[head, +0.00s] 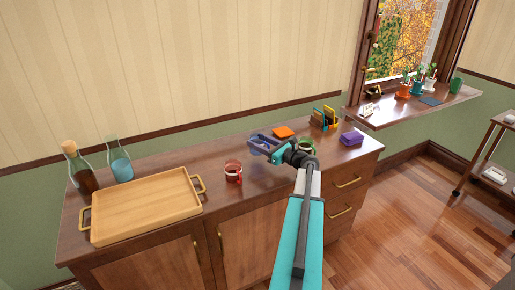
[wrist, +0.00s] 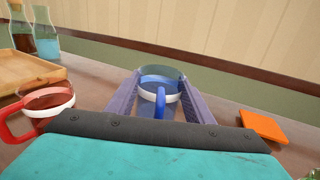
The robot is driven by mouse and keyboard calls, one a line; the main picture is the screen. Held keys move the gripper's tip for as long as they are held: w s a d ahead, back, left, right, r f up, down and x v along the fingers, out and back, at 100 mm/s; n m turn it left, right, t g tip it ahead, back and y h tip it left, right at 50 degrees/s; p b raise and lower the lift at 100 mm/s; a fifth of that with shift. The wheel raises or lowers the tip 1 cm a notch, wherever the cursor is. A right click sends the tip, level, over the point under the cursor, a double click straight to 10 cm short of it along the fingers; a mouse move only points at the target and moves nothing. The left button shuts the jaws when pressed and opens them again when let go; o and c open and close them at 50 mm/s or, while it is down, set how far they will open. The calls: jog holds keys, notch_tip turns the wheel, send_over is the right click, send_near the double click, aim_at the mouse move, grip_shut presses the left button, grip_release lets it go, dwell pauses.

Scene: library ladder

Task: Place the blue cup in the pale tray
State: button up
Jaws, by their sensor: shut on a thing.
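The blue cup (wrist: 158,88) has a white band and a blue handle facing the wrist camera. My gripper (wrist: 157,98) is shut on it, with one purple finger on each side. In the head view my gripper (head: 262,143) is over the back part of the cabinet top, and the cup is mostly hidden there by the fingers. I cannot tell whether the cup touches the cabinet top. The pale tray (head: 150,207), wooden with brass handles, lies at the left end of the cabinet top. Its edge shows at the left in the wrist view (wrist: 28,72).
A red cup (head: 233,172) stands between the tray and my gripper. A green cup (head: 306,146) is just right of my gripper. Two glass bottles (head: 118,160) stand behind the tray.

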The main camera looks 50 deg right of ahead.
jog(key=shift+w, duration=0.1)
jog(key=shift+w+d, duration=0.1)
jog(key=shift+w, duration=0.2)
jog(key=shift+w+f+p, duration=0.15)
jog(key=shift+f+p, duration=0.05)
jog(key=shift+f, duration=0.55)
jog(key=shift+w+f+p, duration=0.1)
jog(key=shift+f+p, duration=0.1)
jog(key=shift+f, duration=0.85)
jog(key=shift+f, duration=0.2)
jog(key=o, duration=1.1)
jog(key=shift+o, duration=0.2)
jog(key=shift+s+r, duration=0.1)
jog(key=shift+r, duration=0.1)
jog(key=s+b, duration=0.2)
jog(key=s, duration=1)
